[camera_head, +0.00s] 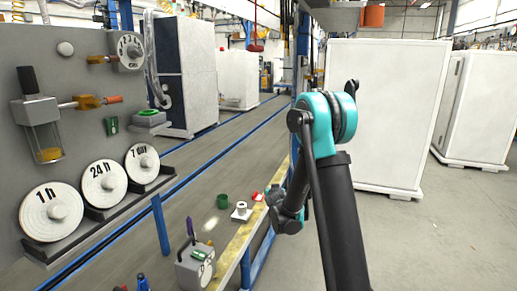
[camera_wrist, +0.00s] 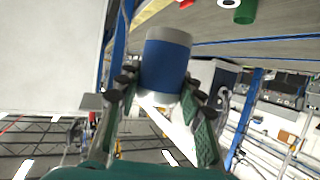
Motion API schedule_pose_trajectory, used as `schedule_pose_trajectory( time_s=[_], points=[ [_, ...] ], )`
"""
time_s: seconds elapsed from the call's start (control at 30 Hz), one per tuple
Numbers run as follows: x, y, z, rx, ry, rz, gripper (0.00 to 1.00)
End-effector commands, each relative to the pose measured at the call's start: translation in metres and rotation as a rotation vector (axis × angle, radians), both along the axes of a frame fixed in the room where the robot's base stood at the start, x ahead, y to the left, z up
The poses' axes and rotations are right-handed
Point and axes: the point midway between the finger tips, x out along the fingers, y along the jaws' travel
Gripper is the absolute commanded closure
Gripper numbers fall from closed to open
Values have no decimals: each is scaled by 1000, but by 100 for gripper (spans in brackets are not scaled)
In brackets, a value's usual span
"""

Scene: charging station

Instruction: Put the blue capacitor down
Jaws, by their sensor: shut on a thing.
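The blue capacitor (camera_wrist: 166,62) is a blue cylinder with pale ends, in the top middle of the wrist view. My gripper (camera_wrist: 158,88) is shut on it, with one finger on each side of its lower end. The capacitor appears clear of the table in that view. In the head view my arm comes in from the right and bends down beside the table's yellow edge. There the gripper and the capacitor are hidden or too small to make out.
On the grey table (camera_head: 185,195) near its yellow edge are a green cup (camera_head: 222,201), a white round part on a base (camera_head: 241,210) and a red object (camera_head: 257,196). A grey box (camera_head: 195,268) stands nearer. A panel with dials (camera_head: 80,130) rises at left.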

Motion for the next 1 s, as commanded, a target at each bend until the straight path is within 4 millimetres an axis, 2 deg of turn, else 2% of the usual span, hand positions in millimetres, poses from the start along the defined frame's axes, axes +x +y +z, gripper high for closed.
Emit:
schedule_pose_trajectory(
  time_s=[0.03,0.2,0.3,0.4,0.6,1.0],
  points=[
    [-13,-21,9,-3,-1,-44,98],
    [-51,-77,32,0,-1,-181,98],
    [-69,-100,41,0,0,-238,98],
    [-81,-115,48,1,0,-277,98],
    [-90,-126,53,1,0,-308,98],
    [-87,-126,51,0,0,-300,98]
  ],
)
